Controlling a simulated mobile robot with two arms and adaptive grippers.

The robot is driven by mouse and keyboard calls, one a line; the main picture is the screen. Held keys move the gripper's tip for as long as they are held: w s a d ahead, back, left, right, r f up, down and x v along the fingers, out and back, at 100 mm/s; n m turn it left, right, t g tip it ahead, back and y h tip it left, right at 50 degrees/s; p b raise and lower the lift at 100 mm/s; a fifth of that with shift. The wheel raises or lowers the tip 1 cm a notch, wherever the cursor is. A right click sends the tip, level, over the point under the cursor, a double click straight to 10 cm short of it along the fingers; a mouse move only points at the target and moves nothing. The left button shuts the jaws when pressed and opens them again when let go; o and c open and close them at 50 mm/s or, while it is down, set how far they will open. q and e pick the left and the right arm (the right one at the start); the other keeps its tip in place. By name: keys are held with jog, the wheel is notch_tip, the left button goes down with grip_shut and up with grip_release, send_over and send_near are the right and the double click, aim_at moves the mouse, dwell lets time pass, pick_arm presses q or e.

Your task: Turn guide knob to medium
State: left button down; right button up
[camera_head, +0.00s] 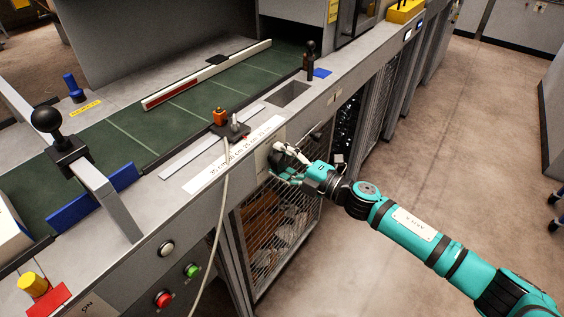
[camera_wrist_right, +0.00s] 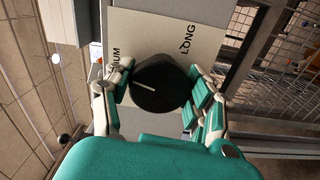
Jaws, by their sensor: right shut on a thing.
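The guide knob (camera_wrist_right: 160,88) is round and black with a white pointer line, on a pale plate (camera_wrist_right: 165,28) in the right wrist view. Its line points left, toward the side of the partly hidden label ending in "IUM". The "LONG" label (camera_wrist_right: 188,38) is at the upper right of the knob. My right gripper (camera_wrist_right: 163,92) is shut on the knob, with fingers on its left and right sides. In the head view my right gripper (camera_head: 284,166) is at the machine's front panel and hides most of the knob. My left gripper is not in view.
A green conveyor bed (camera_head: 140,125) with a red-and-white rail (camera_head: 205,75) runs above the panel. A wire mesh guard (camera_head: 275,225) is below the gripper. A pale cable (camera_head: 222,190) hangs to its left. Open floor (camera_head: 440,130) lies to the right.

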jog(key=shift+n+b, duration=0.3)
jog(key=shift+n, duration=1)
jog(key=o, duration=1.2)
jog(key=shift+c, duration=0.2)
jog(key=shift+d, duration=0.1)
jog(key=v, duration=1.2)
